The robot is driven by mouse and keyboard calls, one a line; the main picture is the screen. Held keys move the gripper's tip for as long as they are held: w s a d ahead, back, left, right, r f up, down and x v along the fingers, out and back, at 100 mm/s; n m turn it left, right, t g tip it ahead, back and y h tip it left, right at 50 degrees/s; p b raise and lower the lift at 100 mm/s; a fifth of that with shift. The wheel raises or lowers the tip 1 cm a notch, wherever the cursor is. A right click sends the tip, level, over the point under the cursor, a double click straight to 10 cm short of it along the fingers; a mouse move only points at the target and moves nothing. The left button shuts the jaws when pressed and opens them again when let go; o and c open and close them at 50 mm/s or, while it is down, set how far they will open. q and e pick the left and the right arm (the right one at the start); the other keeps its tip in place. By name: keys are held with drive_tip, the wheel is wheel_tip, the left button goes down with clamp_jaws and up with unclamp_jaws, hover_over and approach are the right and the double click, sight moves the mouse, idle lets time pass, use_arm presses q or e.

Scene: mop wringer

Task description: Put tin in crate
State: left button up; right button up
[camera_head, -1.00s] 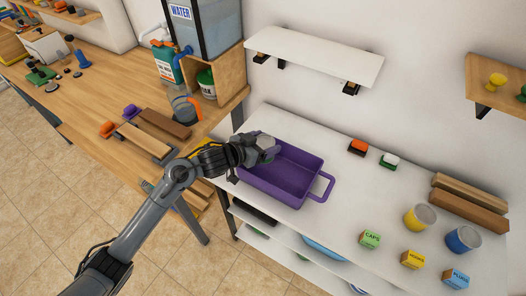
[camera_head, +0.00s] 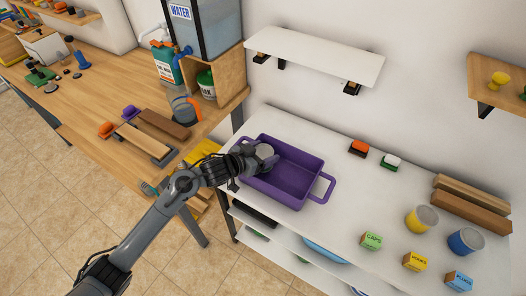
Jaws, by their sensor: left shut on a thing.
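The purple crate (camera_head: 308,178) stands on the white table with a looped handle at each end. My left gripper (camera_head: 262,158) is at the crate's left part, over its inside. It is shut on a small round tin (camera_head: 265,151) with a pale grey top. The gripper hides part of the tin and the crate's left end. I cannot tell whether the tin touches the crate floor. My right gripper is not in view.
Orange (camera_head: 359,148) and white-topped (camera_head: 391,161) brushes lie behind the crate. A white shelf (camera_head: 315,55) hangs above.

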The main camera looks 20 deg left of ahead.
use_arm(q)
drive_tip(key=shift+f, duration=0.35)
drive_tip(key=o, duration=0.9)
drive_tip(key=shift+r, duration=0.3)
drive_tip(key=p+v, duration=0.2)
drive_tip(key=v, duration=1)
drive_tip(key=s+f+n+g+y, duration=0.1)
drive_tip(key=s+f+g, duration=0.2)
drive_tip(key=s, duration=0.5)
drive_tip(key=s+d+f+n+g+y, duration=0.1)
drive_tip(key=s+f+g+y, duration=0.1)
drive_tip(key=s+f, duration=0.3)
drive_tip(key=s+d+f+n+g+y, duration=0.1)
drive_tip(key=s+f+g+y, duration=0.1)
drive_tip(key=s, duration=1.1)
wheel_tip(320, 180, down, 3)
drive_tip(key=shift+s+d+r+g, duration=0.2)
drive_tip(key=shift+s+g, duration=0.05)
drive_tip(key=shift+g, duration=0.55)
